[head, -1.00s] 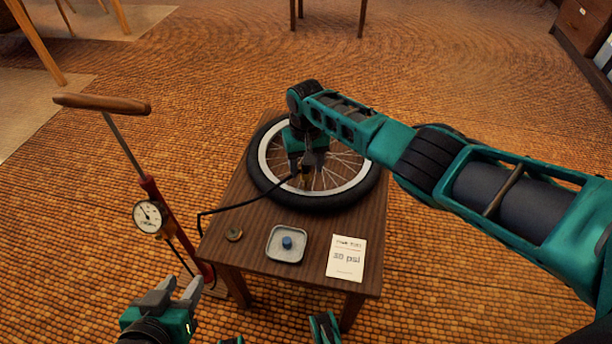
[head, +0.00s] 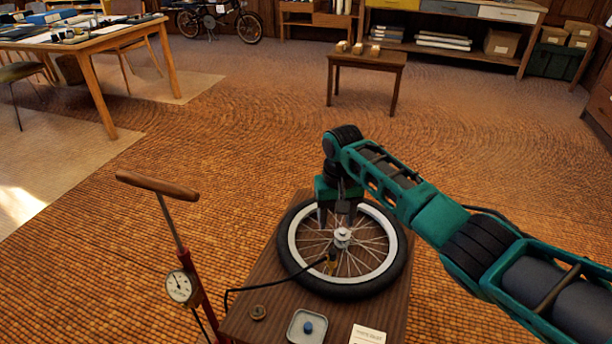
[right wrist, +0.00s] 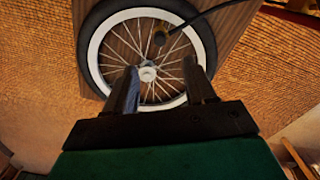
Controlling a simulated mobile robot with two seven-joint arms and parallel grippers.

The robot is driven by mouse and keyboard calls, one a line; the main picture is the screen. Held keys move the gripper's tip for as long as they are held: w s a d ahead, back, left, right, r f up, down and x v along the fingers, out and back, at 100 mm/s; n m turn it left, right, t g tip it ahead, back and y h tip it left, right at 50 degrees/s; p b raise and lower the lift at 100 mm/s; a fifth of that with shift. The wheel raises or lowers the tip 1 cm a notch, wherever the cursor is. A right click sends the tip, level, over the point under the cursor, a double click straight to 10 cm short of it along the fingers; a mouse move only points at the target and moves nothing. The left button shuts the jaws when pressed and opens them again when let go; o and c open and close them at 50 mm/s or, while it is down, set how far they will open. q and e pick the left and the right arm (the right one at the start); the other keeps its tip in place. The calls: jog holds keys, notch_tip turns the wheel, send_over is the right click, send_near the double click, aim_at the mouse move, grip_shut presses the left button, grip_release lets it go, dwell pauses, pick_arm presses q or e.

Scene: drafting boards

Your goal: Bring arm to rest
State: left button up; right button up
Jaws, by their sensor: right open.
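My right arm reaches in from the right in the head view, bent down at the wrist. My right gripper (head: 338,218) is open and empty above the wheel (head: 292,262), near its hub. In the right wrist view the two fingers (right wrist: 162,70) stand apart over the hub and spokes, with nothing between them. A brass hose fitting (right wrist: 160,36) sits among the spokes by the rim, apart from the fingers; it also shows in the head view (head: 332,262). My left gripper does not show.
The wheel lies on a small wooden table (head: 262,285) with a grey dish (head: 294,326) holding a blue cap, a round brown piece (head: 258,312) and a white card (head: 368,335). A floor pump with gauge (head: 180,287) stands at left. The floor beyond is largely clear up to a low table (head: 366,62).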

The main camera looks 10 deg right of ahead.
jog(key=s+a+f+n+t+y, duration=0.1)
jog(key=s+a+f+t+y, duration=0.15)
jog(key=s+f, duration=0.45)
jog(key=s+a+f+n+t+y, duration=0.1)
jog(key=s+a+f+t+y, duration=0.15)
jog(key=s+f+t, duration=0.4)
jog(key=s+d+r+t+h, duration=0.2)
jog(key=s+d+r, duration=0.3)
jog(key=s+r, duration=0.45)
pick_arm(q)
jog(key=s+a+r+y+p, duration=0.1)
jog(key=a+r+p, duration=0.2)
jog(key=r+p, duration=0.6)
jog(key=p, duration=0.5)
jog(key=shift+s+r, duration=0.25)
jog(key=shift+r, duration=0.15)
pick_arm(e)
jog(key=s+d+r+h, duration=0.1)
jog(key=s+d+r, duration=0.2)
jog(key=r, duration=0.5)
jog(key=shift+r+n, duration=0.15)
jog(key=shift+n, duration=0.15)
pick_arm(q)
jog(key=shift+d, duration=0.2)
pick_arm(e)
jog(key=shift+d, duration=0.1)
